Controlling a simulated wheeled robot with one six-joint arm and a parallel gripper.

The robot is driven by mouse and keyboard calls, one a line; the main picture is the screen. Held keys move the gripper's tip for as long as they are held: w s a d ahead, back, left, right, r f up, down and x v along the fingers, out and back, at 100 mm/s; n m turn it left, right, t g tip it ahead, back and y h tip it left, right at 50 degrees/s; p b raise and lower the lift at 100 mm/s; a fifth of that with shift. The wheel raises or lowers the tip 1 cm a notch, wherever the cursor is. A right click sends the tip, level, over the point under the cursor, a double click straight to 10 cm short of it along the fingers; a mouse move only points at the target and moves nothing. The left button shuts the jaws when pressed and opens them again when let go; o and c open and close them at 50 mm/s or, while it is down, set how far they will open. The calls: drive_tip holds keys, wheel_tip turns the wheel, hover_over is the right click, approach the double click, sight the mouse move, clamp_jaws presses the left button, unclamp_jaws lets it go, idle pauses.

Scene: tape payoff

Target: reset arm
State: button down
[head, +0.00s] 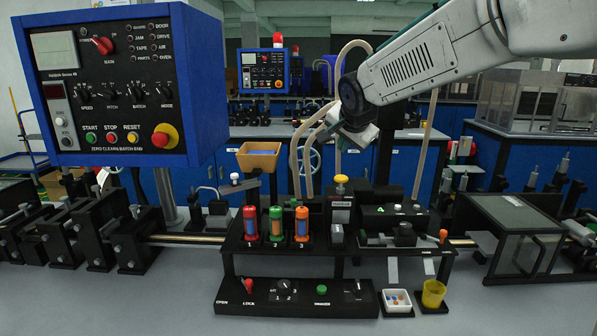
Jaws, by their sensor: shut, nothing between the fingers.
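My arm reaches in from the upper right, and my gripper (353,134) hangs at its end over the middle of the machine. It is small and dark here, with its fingers hard to make out; it is shut and empty. It is well above the black machine bench (350,262) and appears to touch nothing, though it overlaps the pale hoses (297,150) in the picture. Below it are a yellow-topped knob (341,180) and three coloured cylinders, red (250,223), green (276,223) and orange (301,223).
A large blue control panel (205,90) fills the upper left. An orange-tan bin (258,157) stands behind the cylinders. At front right are a white tray (397,311) with small parts and a yellow cup (433,294). A clear-covered box (520,228) stands right. The front table (110,305) is clear at left.

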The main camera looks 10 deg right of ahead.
drive_tip(key=shift+s+d+f+n, duration=0.1)
drive_tip(key=shift+s+f+n, duration=0.1)
drive_tip(key=shift+n, duration=0.2)
drive_tip(key=s+d+f+n+g, duration=0.1)
drive_tip(key=s+f+n+g, duration=0.1)
drive_tip(key=s, duration=1.2)
drive_tip(key=s+d+f+n+g, duration=0.1)
drive_tip(key=s+f+n+g, duration=0.2)
drive_tip(key=s, duration=1.1)
drive_tip(key=s+d+f+n+g+y, duration=0.1)
drive_tip(key=s+f+n, duration=0.3)
drive_tip(key=s, duration=1)
drive_tip(key=shift+s+f+g, duration=0.25)
drive_tip(key=shift+f+g, duration=0.35)
drive_tip(key=shift+g, duration=0.3)
